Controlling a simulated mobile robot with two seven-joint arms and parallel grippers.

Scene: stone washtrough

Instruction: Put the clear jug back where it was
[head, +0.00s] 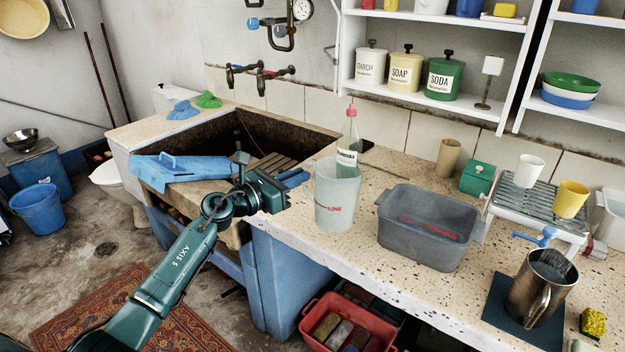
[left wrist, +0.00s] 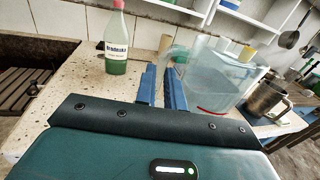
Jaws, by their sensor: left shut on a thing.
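The clear jug (head: 336,205), with a red line mark, is upright at the washtrough end of the speckled counter, just in front of the green-liquid bottle (head: 348,145). I cannot tell whether its base touches the counter. My left gripper (head: 297,179) is at its left side, shut on its handle. In the left wrist view the blue fingers (left wrist: 163,88) meet the handle side of the jug (left wrist: 212,82); the exact contact is partly hidden. My right gripper is not in view.
A grey basin (head: 425,252) stands right of the jug on the counter (head: 385,180). Beyond are a dish rack (head: 535,200) with cups and a metal pitcher (head: 540,290) on a dark mat. A blue folded thing (head: 180,168) lies on the trough's left front edge.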

